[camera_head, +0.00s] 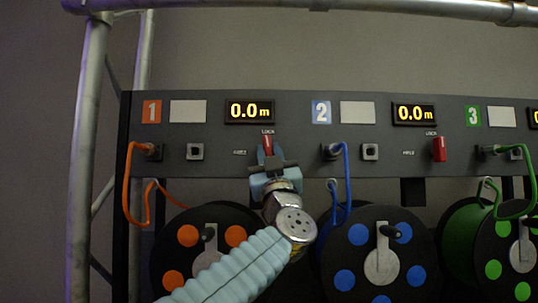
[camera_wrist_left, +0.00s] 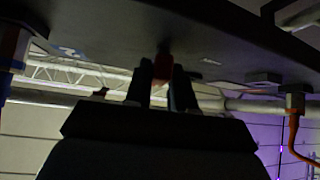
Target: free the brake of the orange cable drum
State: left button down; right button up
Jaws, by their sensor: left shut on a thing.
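The orange cable drum (camera_head: 187,236) hangs below the panel under the orange number 1, partly hidden by my left arm. Its red brake lever (camera_head: 267,142) stands upright at the LOCK mark; a faint second mark is to its left. My left gripper (camera_head: 271,163) reaches up from below and is shut on the lever, hiding its lower part. In the left wrist view the red lever (camera_wrist_left: 163,66) shows between the two dark fingers (camera_wrist_left: 162,88). My right gripper is not in view.
The grey panel (camera_head: 220,170) carries displays reading 0.0 m. An orange cable (camera_head: 127,190) loops at its left end. The blue drum (camera_head: 408,255) and its red lever (camera_head: 439,149) are to the right, then a green drum (camera_head: 463,235). A metal truss post (camera_head: 87,130) stands at left.

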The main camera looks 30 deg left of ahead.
pick_arm(q)
jog(key=n+g+y, duration=0.1)
jog(key=n+g, duration=0.1)
jog(key=n+g+y, duration=0.2)
jog(key=n, duration=0.1)
jog(key=shift+w+d+r, duration=0.1)
jog(key=shift+n+g+y, duration=0.7)
jog(key=shift+n+g, duration=1.3)
jog(key=shift+n, duration=0.7)
jog(key=c, duration=1)
grip_release()
jog(key=shift+c, duration=0.2)
jog(key=shift+d, duration=0.1)
